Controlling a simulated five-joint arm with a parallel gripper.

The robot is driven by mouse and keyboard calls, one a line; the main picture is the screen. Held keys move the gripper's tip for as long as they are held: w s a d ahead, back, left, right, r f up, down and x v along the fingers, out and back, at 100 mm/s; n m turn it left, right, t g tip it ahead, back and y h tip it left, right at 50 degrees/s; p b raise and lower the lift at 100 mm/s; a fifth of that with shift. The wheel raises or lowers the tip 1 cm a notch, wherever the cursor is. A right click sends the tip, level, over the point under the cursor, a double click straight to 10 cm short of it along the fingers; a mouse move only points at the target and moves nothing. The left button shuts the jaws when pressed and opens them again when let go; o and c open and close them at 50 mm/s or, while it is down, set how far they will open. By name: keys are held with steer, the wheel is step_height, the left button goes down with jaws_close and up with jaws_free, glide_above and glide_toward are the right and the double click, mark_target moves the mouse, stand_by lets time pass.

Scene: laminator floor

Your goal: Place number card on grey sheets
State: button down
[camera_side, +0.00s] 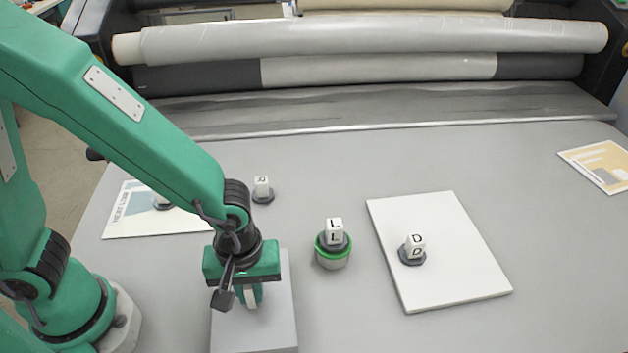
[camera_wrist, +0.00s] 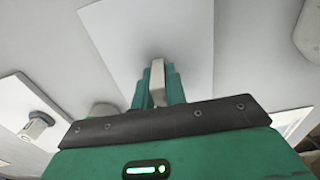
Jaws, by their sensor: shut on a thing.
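My gripper (camera_side: 250,298) points down over the grey sheets (camera_side: 256,333), a flat-topped grey stack at the lower middle of the side view. It is shut on a small off-white piece, which I take to be the number card (camera_side: 251,300). No number is readable on it. In the wrist view the card (camera_wrist: 157,82) stands between the green fingers (camera_wrist: 157,88), with the pale top of the sheets (camera_wrist: 125,30) behind it. A faint shadow lies by its tip. I cannot tell whether it touches the sheets.
Right of the stack is a green-rimmed cup (camera_side: 332,259) bearing an L cube (camera_side: 334,232). Further right, a D cube (camera_side: 415,246) stands on a white board (camera_side: 455,285). Another cube (camera_side: 262,186) stands behind. Printed sheets lie left (camera_side: 135,222) and right (camera_side: 600,163). Laminator rollers (camera_side: 370,40) span the back.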

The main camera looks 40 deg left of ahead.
steer(key=c, duration=1.4)
jaws_free()
steer(key=shift+c, duration=0.2)
steer(key=shift+r, duration=0.15)
steer(key=shift+r, duration=6)
steer(key=a+r+m+t, duration=0.2)
steer(key=a+r+m, duration=0.1)
steer(key=a, duration=0.6)
steer(key=a+r+m+t, duration=0.3)
steer(key=a+m, duration=0.3)
steer(key=a, duration=0.4)
steer(key=shift+w+a+r+t, duration=0.15)
steer(key=shift+a+r+t, duration=0.15)
steer(key=shift+r, duration=0.25)
